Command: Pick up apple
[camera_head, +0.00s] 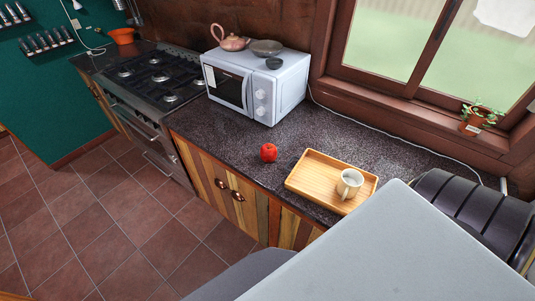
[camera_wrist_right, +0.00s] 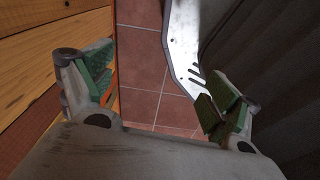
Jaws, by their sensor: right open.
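A red apple (camera_head: 268,152) sits on the dark speckled countertop (camera_head: 225,140), just left of a wooden tray (camera_head: 310,178) and apart from it. The apple does not show in the right wrist view. My right gripper (camera_wrist_right: 165,95) is open and empty in the right wrist view, with its green-padded fingers wide apart. It is above the tiled floor, beside wooden cabinet boards. In the head view neither gripper shows.
A white cup (camera_head: 349,184) stands in the tray. A white microwave (camera_head: 255,83) with a pink teapot (camera_head: 230,40) and bowls on top stands behind the apple. A stove (camera_head: 157,78) is at the left. Wooden cabinet fronts (camera_head: 230,200) lie below the counter edge. The tiled floor (camera_head: 110,220) is clear.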

